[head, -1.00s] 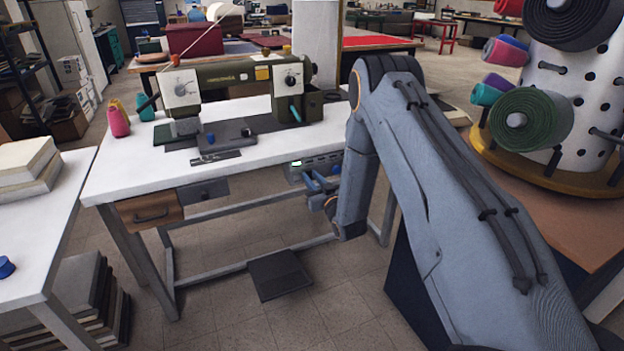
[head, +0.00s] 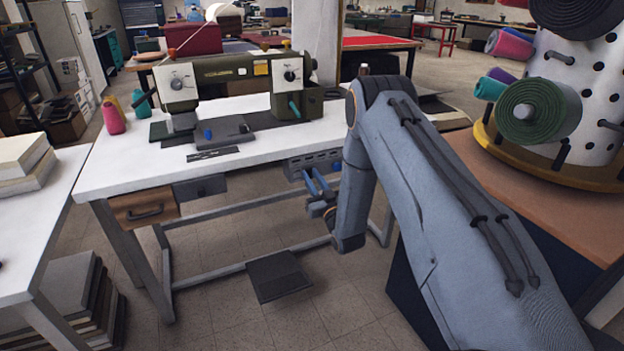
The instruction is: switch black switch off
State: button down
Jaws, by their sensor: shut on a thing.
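A grey control box (head: 311,163) hangs under the right part of the white sewing table (head: 130,172). My gripper (head: 308,176) is at the lower front of this box, with its two blue fingers pointing up to it. It appears shut on the black switch there. The switch itself is too small and too covered by the fingers to make out, so its position cannot be read. My forearm passes to the right of the box.
A green sewing machine (head: 235,75) stands on the table. A thread rack (head: 590,110) stands at the right. A second white table (head: 30,240) is at the left.

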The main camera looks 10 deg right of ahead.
jog(key=c, duration=1.6)
grip_release()
jog(key=shift+o, duration=0.2)
jog(key=v, duration=0.7)
jog(key=shift+s, duration=0.4)
jog(key=shift+d, duration=0.1)
